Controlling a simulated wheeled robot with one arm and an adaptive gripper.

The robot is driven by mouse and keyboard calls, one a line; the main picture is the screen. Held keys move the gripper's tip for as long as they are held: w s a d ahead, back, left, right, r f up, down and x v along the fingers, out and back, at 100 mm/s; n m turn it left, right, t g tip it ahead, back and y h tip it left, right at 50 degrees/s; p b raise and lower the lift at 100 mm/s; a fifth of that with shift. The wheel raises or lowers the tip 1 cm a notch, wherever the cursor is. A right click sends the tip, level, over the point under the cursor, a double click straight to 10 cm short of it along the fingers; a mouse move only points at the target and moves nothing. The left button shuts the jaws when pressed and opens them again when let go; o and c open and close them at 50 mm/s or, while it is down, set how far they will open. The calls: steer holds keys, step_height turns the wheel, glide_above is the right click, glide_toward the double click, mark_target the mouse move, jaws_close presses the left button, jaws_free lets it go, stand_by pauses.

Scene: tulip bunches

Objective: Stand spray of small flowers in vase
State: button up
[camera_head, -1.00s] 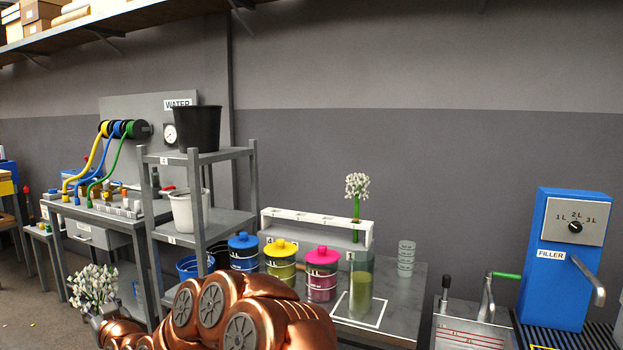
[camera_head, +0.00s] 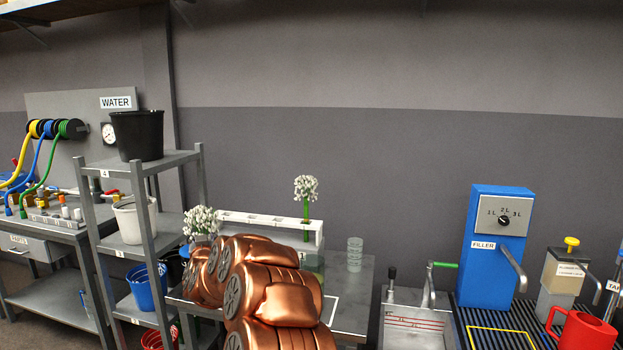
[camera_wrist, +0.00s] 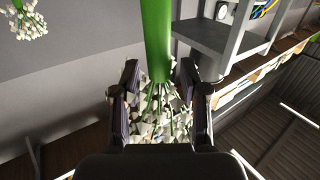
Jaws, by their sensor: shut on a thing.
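A spray of small white flowers (camera_head: 202,220) shows left of my copper arm in the head view. The gripper is hidden behind my arm in the head view. A clear glass vase (camera_head: 314,263) stands on the grey bench, mostly hidden behind my arm. Another white flower head (camera_head: 305,187) on a green stem stands upright at the white rack (camera_head: 268,219); it appears apart from the held spray.
A stack of clear cups (camera_head: 354,254) stands right of the vase. A shelf unit with a black bucket (camera_head: 138,135) and a white bucket (camera_head: 133,220) is at left. A sink (camera_head: 415,325) and a blue filler (camera_head: 497,245) are at right.

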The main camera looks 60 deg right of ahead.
steer(key=s+d+r+m+g+h+p, duration=0.2)
steer(key=s+d, duration=0.4)
steer(key=d, duration=0.3)
steer(key=s+d+r+m+g+h+p, duration=0.2)
steer(key=s+d+r, duration=0.3)
steer(key=d, duration=0.5)
steer(key=s+d+r+m+g+h+p, duration=0.1)
steer(key=s+d+r+m+g+p, duration=0.1)
steer(key=s+d, duration=0.6)
step_height(320, 180, up, 3)
steer(key=d+g+p, duration=0.1)
steer(key=d+p, duration=0.1)
steer(key=shift+f+h+p, duration=0.15)
steer(key=shift+h+p, duration=0.15)
steer(key=shift+h, duration=0.1)
steer(key=shift+a, duration=0.15)
step_height(320, 180, down, 23)
steer(key=b, duration=1.3)
steer(key=shift+f, duration=0.2)
steer(key=shift+f+b, duration=0.55)
steer(key=shift+f, duration=0.05)
steer(key=o, duration=1.8)
